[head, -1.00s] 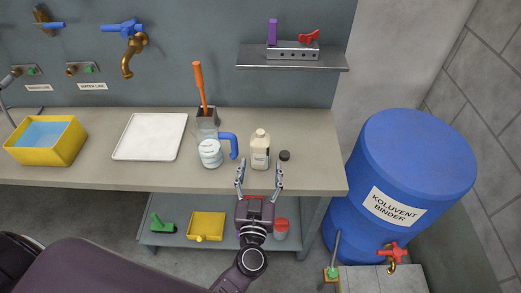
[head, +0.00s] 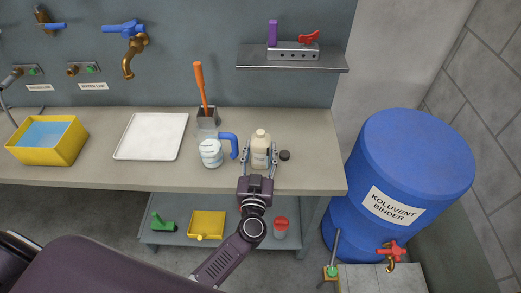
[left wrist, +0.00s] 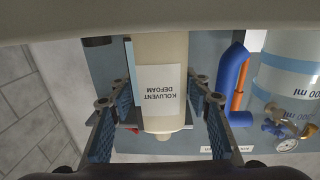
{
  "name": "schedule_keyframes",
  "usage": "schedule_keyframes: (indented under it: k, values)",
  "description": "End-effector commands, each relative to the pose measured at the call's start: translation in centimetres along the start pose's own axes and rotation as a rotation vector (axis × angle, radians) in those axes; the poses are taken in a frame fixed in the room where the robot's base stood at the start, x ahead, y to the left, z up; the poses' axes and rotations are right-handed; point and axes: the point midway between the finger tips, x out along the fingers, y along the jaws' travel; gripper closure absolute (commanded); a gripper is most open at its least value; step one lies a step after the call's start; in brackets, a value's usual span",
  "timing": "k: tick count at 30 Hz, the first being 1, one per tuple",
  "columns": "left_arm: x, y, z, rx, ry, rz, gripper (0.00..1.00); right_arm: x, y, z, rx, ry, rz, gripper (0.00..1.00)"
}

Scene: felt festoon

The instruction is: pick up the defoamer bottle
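The defoamer bottle (head: 260,138), cream with a white label, stands upright on the bench. In the left wrist view the bottle (left wrist: 160,52) appears upside down, with its label reading "KOLUVENT DEFOAM". My left gripper (head: 261,150) reaches in from the front with one finger on each side of the bottle. In the left wrist view my left gripper (left wrist: 165,112) is open, with gaps showing between the bottle and the fingers. My right gripper is not in view.
A measuring jug (head: 211,153) with a blue handle (head: 233,146) stands close left of the bottle. A small dark cap (head: 285,155) lies close right. A white tray (head: 151,136) and yellow bin (head: 47,140) are farther left. A shelf (head: 292,59) hangs above the back.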

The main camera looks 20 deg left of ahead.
Motion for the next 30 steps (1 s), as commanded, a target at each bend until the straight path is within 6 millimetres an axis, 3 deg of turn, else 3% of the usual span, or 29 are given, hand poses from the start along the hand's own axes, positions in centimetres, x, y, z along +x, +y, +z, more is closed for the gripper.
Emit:
schedule_keyframes:
  k: [1, 9, 17, 30]
  values:
    - [0.0, 0.0, 0.0, 0.0, 0.0, 0.0, 0.63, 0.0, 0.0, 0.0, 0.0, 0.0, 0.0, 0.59]
    - [0.0, 0.0, -0.1, -0.001, 0.002, 0.0, 0.91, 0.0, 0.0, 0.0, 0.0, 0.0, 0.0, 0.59]
    - [0.0, 0.0, -0.7, -0.003, 0.002, -0.001, 0.91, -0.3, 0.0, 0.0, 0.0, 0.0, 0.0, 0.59]
    - [0.0, 0.0, -8.8, -0.005, 0.001, -0.002, 0.91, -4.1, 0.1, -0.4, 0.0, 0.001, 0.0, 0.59]
